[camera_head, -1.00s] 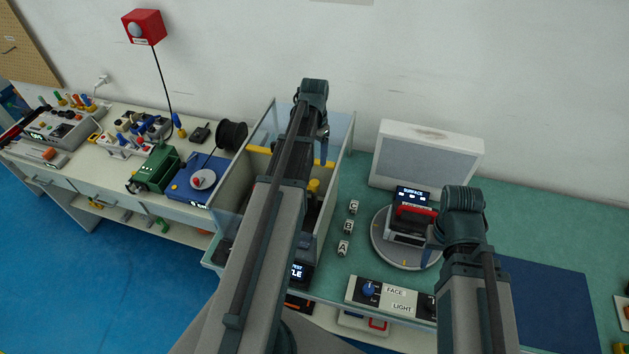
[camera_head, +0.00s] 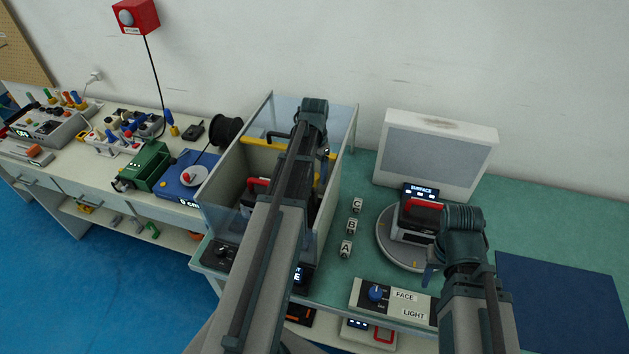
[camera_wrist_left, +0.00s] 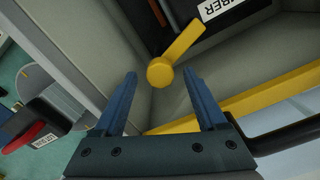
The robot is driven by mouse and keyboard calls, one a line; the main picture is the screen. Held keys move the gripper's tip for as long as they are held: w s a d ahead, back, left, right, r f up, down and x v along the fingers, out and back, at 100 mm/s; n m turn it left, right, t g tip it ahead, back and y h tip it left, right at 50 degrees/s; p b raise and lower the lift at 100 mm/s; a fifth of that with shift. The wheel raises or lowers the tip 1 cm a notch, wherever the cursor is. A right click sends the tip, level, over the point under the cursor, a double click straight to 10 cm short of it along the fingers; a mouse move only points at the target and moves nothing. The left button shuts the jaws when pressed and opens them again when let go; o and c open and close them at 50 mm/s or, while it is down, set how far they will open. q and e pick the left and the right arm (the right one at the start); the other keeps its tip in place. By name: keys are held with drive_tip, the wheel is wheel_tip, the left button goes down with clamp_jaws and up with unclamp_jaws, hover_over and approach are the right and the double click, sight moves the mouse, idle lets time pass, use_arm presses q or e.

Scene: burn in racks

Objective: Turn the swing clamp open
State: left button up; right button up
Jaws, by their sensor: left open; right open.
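The swing clamp (camera_wrist_left: 182,52) is a yellow arm with a round knob at one end. In the left wrist view it lies across a black labelled unit (camera_wrist_left: 255,18) inside the open-topped chamber (camera_head: 222,190). My left gripper (camera_wrist_left: 160,74) is open, its blue fingers on either side of the round knob in that view; contact cannot be told. In the head view the left gripper (camera_head: 322,150) is over the chamber, and my arm hides most of the clamp. My right gripper (camera_head: 430,272) is open, in front of the turntable (camera_head: 385,238).
The chamber has clear walls and a yellow rim bar (camera_head: 262,143). A red-handled unit (camera_head: 420,222) sits on the turntable. Lettered blocks (camera_head: 352,226) and a FACE/LIGHT panel (camera_head: 398,300) stand nearby. A blue mat (camera_head: 560,300) lies clear at right.

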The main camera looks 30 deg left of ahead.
use_arm(q)
drive_tip(key=shift+f, duration=0.4)
clamp_jaws()
idle(1.2)
